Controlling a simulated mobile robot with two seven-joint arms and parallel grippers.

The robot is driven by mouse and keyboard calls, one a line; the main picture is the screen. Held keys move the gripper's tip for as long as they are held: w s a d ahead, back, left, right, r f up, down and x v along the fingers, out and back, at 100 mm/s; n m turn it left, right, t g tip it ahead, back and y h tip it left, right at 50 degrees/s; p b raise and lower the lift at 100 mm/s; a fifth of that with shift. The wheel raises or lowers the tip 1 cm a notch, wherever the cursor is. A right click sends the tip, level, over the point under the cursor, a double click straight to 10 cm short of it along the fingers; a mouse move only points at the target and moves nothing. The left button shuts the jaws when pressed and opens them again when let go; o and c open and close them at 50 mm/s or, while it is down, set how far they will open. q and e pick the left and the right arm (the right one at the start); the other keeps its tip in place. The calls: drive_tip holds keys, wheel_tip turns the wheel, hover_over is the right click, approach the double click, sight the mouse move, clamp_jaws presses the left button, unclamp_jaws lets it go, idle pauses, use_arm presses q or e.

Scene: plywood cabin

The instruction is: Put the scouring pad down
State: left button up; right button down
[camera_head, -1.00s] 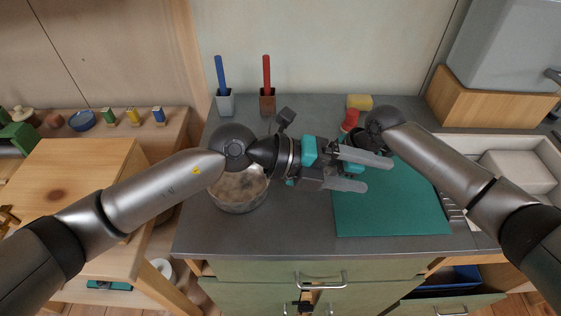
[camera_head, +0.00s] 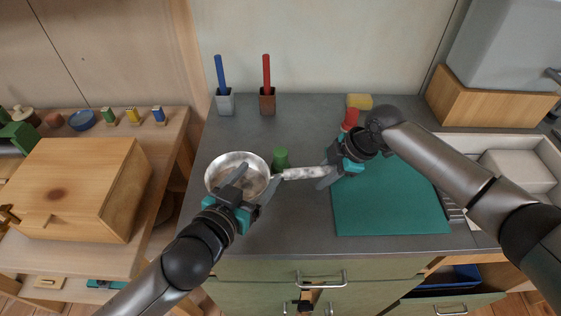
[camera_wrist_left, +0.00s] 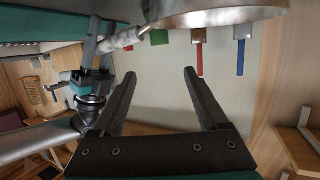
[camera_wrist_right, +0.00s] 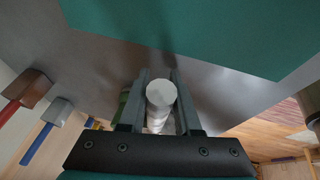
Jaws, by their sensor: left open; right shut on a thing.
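I cannot make out a certain scouring pad. A green piece (camera_head: 281,158) stands on the counter behind the pan handle, and it also shows in the left wrist view (camera_wrist_left: 159,37). The metal pan (camera_head: 222,165) has a brownish, stained inside. My left gripper (camera_head: 257,178) is open and empty at the pan's near right side; the left wrist view shows nothing between its fingers. My right gripper (camera_head: 328,172) is shut on the pale, blotchy pan handle (camera_head: 300,173), seen end-on in the right wrist view (camera_wrist_right: 161,92).
A teal mat (camera_head: 390,215) lies to the right under my right arm. A yellow sponge (camera_head: 360,101) and a red item (camera_head: 349,119) are behind it. The counter's front left is clear.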

sight(279, 154)
use_arm(q)
drive_tip(key=shift+w+a+f+n, duration=0.1)
drive_tip(key=shift+w+f+n, duration=0.15)
drive_tip(key=shift+f, duration=0.3)
drive_tip(key=shift+f+x, duration=0.2)
drive_tip(key=shift+x, duration=5.3)
drive_tip(key=shift+s, duration=0.15)
drive_tip(key=shift+c, duration=0.4)
clamp_jaws()
